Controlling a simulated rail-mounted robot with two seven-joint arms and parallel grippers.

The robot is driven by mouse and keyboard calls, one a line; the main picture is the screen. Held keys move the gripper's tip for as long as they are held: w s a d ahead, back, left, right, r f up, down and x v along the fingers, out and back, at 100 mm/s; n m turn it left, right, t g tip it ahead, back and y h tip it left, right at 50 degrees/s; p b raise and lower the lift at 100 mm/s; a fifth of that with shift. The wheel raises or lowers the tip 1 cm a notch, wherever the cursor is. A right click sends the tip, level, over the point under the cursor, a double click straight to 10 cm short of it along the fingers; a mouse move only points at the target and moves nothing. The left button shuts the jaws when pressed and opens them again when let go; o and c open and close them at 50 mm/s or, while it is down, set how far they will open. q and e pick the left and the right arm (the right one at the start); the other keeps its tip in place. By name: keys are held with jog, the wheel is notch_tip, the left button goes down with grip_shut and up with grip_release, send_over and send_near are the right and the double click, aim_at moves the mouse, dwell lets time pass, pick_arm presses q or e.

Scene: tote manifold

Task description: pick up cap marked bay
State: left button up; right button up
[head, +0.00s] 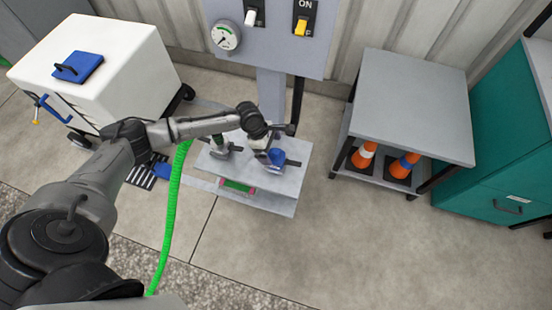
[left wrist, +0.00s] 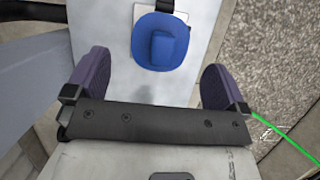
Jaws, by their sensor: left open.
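A blue cap (head: 277,157) sits on the right side of the grey manifold plate (head: 277,191) in the head view. In the left wrist view the blue cap (left wrist: 160,42) lies beyond the fingertips, with a raised grip on its face. No marking can be read on it. My left gripper (left wrist: 155,82) is open with nothing between its dark purple fingers, and the cap is just ahead of the gap. In the head view the left gripper (head: 262,148) hangs close beside the cap and partly covers the plate. My right gripper is not in view.
A grey panel (head: 275,45) with a gauge (head: 226,35) stands behind the plate. A green hose (head: 170,215) runs beside my left arm. A white cart (head: 120,65) stands left. A grey table (head: 412,105) with traffic cones below stands right. The front floor is clear.

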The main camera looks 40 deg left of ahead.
aim_at(276, 156)
pick_arm(q)
jog(key=shift+b+x, duration=1.4)
jog(key=shift+x, duration=0.85)
jog(key=shift+d+f, duration=0.25)
jog(key=shift+f, duration=0.15)
jog(key=shift+r, duration=0.1)
jog(key=c, duration=1.1)
